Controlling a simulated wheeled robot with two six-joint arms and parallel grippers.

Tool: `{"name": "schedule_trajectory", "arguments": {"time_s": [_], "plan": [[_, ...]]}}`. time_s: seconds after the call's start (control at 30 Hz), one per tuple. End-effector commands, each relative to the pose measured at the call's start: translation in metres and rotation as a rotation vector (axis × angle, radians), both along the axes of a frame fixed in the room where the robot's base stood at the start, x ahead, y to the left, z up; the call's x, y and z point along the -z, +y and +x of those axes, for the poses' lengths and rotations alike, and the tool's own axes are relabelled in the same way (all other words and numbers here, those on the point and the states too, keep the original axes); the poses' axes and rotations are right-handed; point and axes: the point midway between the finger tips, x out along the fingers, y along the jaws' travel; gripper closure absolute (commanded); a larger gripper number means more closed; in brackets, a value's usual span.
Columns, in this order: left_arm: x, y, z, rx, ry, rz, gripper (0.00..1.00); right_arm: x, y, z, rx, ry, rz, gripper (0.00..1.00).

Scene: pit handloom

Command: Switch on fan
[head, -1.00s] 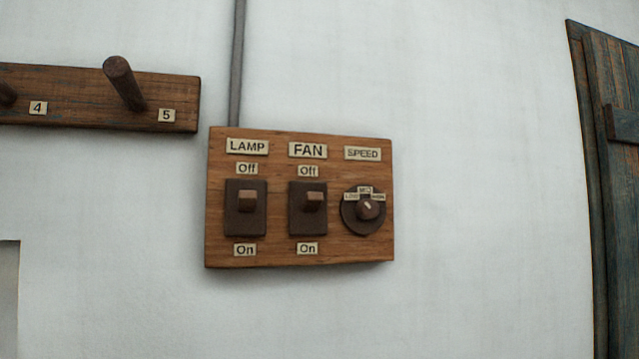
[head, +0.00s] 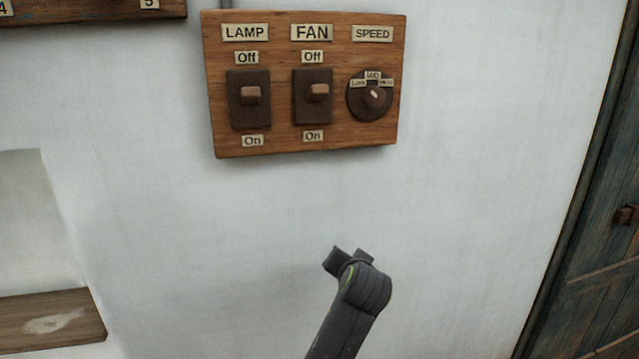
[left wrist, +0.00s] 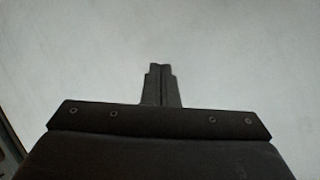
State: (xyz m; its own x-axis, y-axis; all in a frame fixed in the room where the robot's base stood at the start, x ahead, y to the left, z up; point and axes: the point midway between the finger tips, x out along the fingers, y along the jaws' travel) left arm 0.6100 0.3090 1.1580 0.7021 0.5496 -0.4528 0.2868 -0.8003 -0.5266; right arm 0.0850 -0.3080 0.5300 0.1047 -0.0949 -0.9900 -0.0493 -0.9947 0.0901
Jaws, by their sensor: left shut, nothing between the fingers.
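The FAN switch (head: 318,92) is a brown toggle on a dark plate, in the middle of a wooden switch board (head: 300,151) on the white wall. Its lever sits slightly above the plate's middle, toward the Off label (head: 313,57); the On label (head: 313,136) is below. My left gripper (head: 348,258) is below the board in the head view, apart from it. In the left wrist view, its fingers (left wrist: 160,68) are shut and empty, facing blank pale wall. My right gripper is out of view.
The LAMP switch (head: 250,95) is left of the FAN switch and the SPEED knob (head: 375,95) is right of it. A peg rail (head: 90,12) is at upper left. A wooden ledge (head: 50,318) is at lower left, and a dark wooden door (head: 600,240) at right. Wall below the board is bare.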

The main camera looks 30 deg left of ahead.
Motion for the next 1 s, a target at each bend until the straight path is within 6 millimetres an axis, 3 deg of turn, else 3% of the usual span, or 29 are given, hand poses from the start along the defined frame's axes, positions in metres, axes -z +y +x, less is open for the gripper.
{"name": "schedule_trajectory", "arguments": {"time_s": [0.03, 0.2, 0.3, 0.4, 0.6, 0.7, 0.83, 1.0], "plan": [[-0.051, -0.005, 0.003, -0.025, -0.066, 0.006, 1.0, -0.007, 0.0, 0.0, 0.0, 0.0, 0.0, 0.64], [-0.193, -0.013, -0.022, -0.141, -0.268, -0.011, 1.0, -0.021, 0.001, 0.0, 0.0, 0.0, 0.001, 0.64], [-0.265, -0.019, -0.05, -0.205, -0.387, -0.059, 1.0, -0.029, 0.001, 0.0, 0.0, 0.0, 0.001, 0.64], [-0.319, -0.026, -0.077, -0.258, -0.488, -0.111, 1.0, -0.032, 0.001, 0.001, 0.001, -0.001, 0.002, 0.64], [-0.394, -0.039, -0.11, -0.325, -0.621, -0.15, 1.0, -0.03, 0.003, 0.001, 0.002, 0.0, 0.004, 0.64], [-0.417, -0.044, -0.125, -0.347, -0.664, -0.169, 1.0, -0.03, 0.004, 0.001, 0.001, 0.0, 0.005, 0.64], [-0.431, -0.047, -0.135, -0.363, -0.693, -0.183, 1.0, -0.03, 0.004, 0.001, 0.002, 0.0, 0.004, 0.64], [-0.434, -0.047, -0.137, -0.366, -0.698, -0.185, 1.0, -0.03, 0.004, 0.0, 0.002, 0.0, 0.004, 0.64]]}}
